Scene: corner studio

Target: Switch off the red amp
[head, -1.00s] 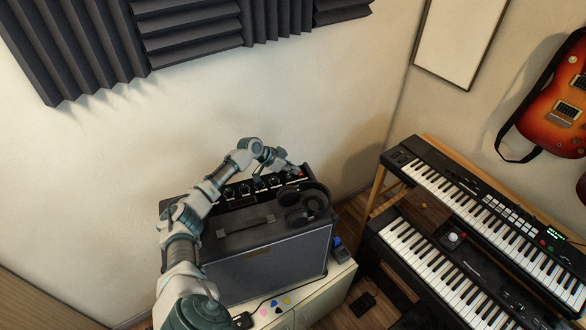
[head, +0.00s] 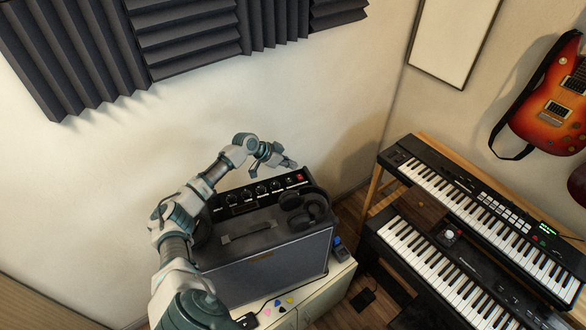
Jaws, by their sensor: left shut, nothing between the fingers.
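The amp (head: 265,272) is a dark grey cabinet with a black top panel and a row of knobs (head: 262,190). No red cabinet shows; the red part is a small switch (head: 299,178) at the right end of the panel. Whether it is lit or which way it is tipped is too small to tell. My left gripper (head: 291,164) is shut and empty. It appears just above and behind the switch, with a small gap in the picture. My left arm reaches over the amp's left side. My right gripper is not in view.
Black headphones (head: 305,210) lie on the amp's right top, close to the panel. The amp stands on a pale cabinet (head: 318,298) with several picks and a small blue-black device (head: 341,248). Two keyboards (head: 470,200) stand at right. The wall behind is bare beneath foam panels (head: 185,40).

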